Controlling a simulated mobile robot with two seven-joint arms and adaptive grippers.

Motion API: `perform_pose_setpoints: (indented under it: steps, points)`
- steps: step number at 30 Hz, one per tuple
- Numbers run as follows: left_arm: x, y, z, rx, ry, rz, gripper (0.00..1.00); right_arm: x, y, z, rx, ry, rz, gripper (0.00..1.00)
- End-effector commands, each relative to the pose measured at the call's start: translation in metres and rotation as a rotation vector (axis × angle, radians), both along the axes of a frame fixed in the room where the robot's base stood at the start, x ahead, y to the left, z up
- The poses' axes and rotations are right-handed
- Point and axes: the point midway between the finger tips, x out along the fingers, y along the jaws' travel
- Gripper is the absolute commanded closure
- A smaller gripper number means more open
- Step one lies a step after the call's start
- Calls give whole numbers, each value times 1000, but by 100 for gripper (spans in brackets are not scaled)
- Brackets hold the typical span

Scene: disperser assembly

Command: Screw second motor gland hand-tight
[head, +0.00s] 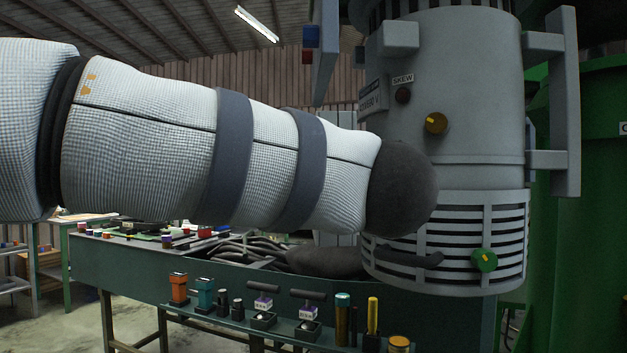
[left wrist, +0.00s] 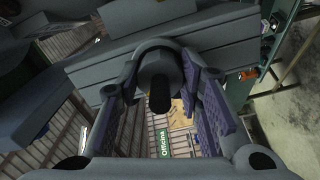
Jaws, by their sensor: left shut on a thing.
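The grey motor housing (head: 465,80) stands upright at the right of the head view. A dark gland (left wrist: 160,78) with a black stub sits at a grey block (left wrist: 225,48) in the left wrist view. My left gripper (left wrist: 176,112) has its two purple-padded fingers on either side of this gland and is shut on it. In the head view my left arm crosses from the left in front of the motor and hides the gripper and the gland. I cannot tell how deep the gland sits. My right gripper is in neither view.
A green knob (head: 484,260) is on the slatted lower cage (head: 513,235). A green bench (head: 120,262) with several small parts and tools stands below.

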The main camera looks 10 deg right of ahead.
Motion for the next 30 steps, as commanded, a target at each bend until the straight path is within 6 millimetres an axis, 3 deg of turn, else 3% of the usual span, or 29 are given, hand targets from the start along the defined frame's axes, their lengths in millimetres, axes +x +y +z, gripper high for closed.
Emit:
perform_pose_setpoints:
  steps: [19, 20, 22, 30]
  points:
    - [0, 0, -1, 43, -6, -1, 95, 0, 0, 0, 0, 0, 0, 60]
    - [0, -1, -1, 43, -6, -1, 60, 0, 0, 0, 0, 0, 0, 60]
    - [0, 0, -1, 43, -6, -1, 47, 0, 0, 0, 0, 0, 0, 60]
    - [-1, 0, 0, 41, -6, -1, 47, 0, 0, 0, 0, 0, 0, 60]
